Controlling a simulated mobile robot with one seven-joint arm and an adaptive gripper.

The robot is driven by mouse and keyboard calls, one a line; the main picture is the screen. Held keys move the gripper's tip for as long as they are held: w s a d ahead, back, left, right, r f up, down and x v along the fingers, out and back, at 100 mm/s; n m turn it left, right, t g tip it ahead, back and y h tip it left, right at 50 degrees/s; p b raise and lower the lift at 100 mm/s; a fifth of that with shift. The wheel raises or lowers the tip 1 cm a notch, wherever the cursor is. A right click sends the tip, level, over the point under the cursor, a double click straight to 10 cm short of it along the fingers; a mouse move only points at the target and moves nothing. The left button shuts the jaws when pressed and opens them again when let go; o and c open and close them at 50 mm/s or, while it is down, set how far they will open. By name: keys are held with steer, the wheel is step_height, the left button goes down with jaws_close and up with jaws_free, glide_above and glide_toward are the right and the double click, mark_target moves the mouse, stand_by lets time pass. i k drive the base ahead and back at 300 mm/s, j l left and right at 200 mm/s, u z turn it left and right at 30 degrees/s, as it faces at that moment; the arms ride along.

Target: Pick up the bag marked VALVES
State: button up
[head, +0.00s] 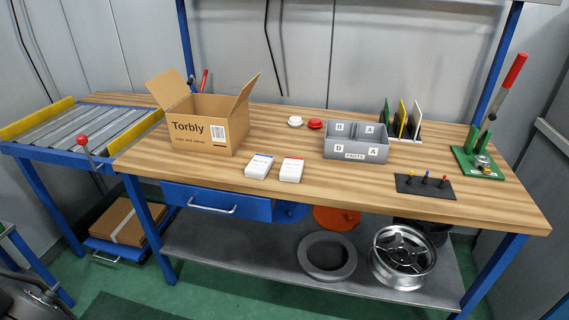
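Two small white bags stand side by side near the front edge of the workbench, in front of the cardboard box. The left bag (259,167) has a blue strip at its top. The right bag (291,170) has a red strip at its top. The print on both is too small to read, so I cannot tell which is marked VALVES. A narrow gap separates the two bags. My gripper is not in view.
An open cardboard box (205,135) marked Torbly stands behind the bags. A grey divided bin (355,152) with A and B labels is to the right. A black pin block (424,185) and a green lever fixture (478,165) stand farther right. The bench front (340,190) is clear.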

mark_target(292, 168)
steer(key=i+l+u, duration=0.3)
steer(key=i, duration=0.2)
steer(key=i+l+u, duration=0.35)
steer(key=i+l, duration=0.05)
steer(key=i, duration=0.1)
